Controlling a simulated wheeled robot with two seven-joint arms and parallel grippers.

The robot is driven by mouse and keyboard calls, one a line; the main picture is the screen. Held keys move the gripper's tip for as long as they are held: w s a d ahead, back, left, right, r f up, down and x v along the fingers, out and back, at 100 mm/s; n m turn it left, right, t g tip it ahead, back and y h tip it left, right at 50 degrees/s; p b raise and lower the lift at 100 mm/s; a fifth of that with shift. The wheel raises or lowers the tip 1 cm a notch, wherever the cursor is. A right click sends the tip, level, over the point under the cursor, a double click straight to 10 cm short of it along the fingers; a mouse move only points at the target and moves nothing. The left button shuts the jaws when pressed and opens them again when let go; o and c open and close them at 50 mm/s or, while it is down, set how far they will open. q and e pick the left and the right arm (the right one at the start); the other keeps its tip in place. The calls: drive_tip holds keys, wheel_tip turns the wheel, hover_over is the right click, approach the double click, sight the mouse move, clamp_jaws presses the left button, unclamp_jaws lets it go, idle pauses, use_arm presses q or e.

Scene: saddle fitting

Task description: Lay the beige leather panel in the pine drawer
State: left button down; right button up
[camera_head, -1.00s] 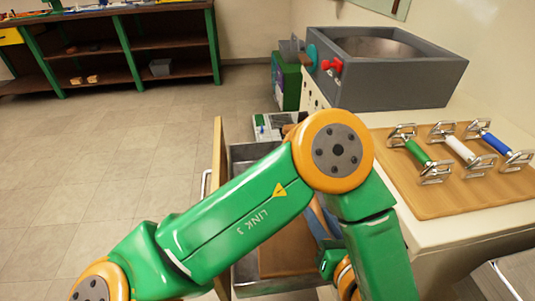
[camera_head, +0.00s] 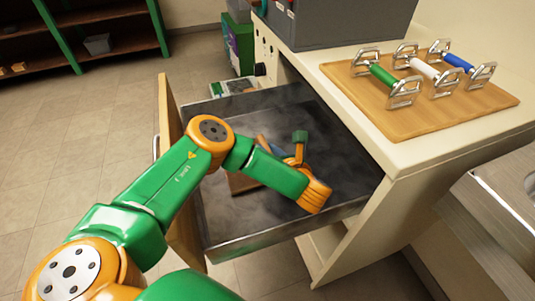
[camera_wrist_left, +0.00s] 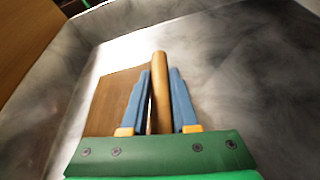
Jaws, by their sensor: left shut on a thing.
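The pine drawer (camera_head: 170,125) is pulled open, with a wooden front and a grey metal interior. My left gripper (camera_head: 270,150) is inside the drawer's outline, low over its floor. Its blue fingers, in the left wrist view (camera_wrist_left: 160,95), are shut on a narrow tan piece, which looks like the beige leather panel (camera_wrist_left: 159,62) seen nearly edge-on. In the head view only a small tan bit of the panel (camera_head: 261,140) shows past the wrist. Whether it touches the floor I cannot tell. My right gripper is not in view.
A darker brown flat panel (camera_head: 241,183) lies on the drawer floor beside the gripper; it also shows in the left wrist view (camera_wrist_left: 105,105). Right of the drawer, a worktop carries a wooden board (camera_head: 430,115) with several coloured handles. Much of the drawer floor is bare.

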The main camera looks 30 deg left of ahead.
use_arm(q)
drive_tip(key=c, duration=0.7)
unclamp_jaws()
drive_tip(key=shift+f, duration=0.1)
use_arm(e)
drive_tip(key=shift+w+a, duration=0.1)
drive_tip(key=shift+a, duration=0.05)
use_arm(q)
drive_tip(key=shift+s+d+r, duration=0.15)
drive_tip(key=shift+d+r, duration=0.05)
drive_tip(key=shift+d, duration=0.05)
drive_tip(key=p+v, duration=0.1)
drive_tip(key=v, duration=0.1)
drive_tip(key=p+v, duration=0.1)
drive_tip(key=v, duration=0.1)
drive_tip(key=shift+w+r+p, duration=0.2)
drive_tip(key=shift+r+p, duration=0.2)
drive_tip(key=v, duration=0.1)
drive_tip(key=p+v, duration=0.1)
drive_tip(key=shift+s+d+f, duration=0.1)
drive_tip(key=shift+s+d, duration=0.1)
drive_tip(key=shift+s, duration=0.1)
drive_tip(key=shift+s+d, duration=0.15)
drive_tip(key=shift+s, duration=0.05)
drive_tip(key=shift+f, duration=0.15)
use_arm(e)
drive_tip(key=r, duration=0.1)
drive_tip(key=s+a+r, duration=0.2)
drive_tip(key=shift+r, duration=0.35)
